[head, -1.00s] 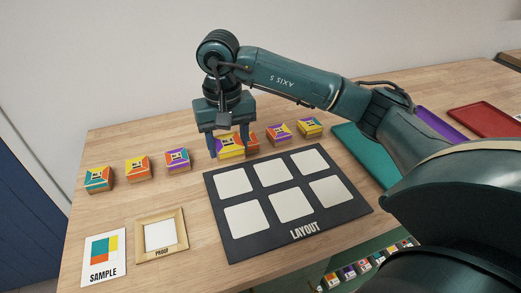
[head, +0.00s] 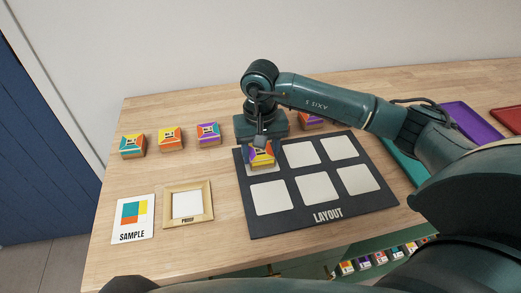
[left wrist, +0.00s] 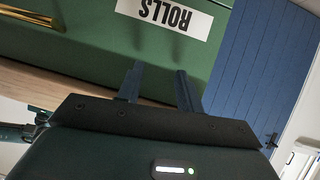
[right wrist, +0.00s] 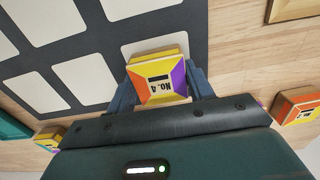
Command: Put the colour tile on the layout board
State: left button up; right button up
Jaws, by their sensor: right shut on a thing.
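My right gripper (head: 261,150) is shut on a tile block (head: 261,157) with yellow, orange and purple faces. The right wrist view shows this tile (right wrist: 161,83), marked No. 4, between both fingers. In the head view it is over the back-left white square of the black layout board (head: 325,214) and hides most of that square. I cannot tell whether it touches the board. The board's other squares look empty. My left gripper (left wrist: 160,88) shows in the left wrist view, its fingers apart and empty, facing a green front labelled ROLLS (left wrist: 165,14).
Teal-orange (head: 133,146), yellow (head: 171,139) and purple (head: 208,134) blocks stand left of the board. Another block (head: 311,121) is behind it. The sample card (head: 133,219) and wooden proof frame (head: 188,222) lie front left. Purple (head: 470,122) and red (head: 507,118) trays are right.

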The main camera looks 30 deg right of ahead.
aim_at(261, 151)
jog(key=o, duration=1)
jog(key=shift+f, duration=0.1)
jog(key=shift+r+p, duration=0.35)
jog(key=shift+p, duration=0.05)
notch_tip(261, 151, up, 12)
jog(key=shift+f+b, duration=0.15)
jog(key=shift+b, duration=0.55)
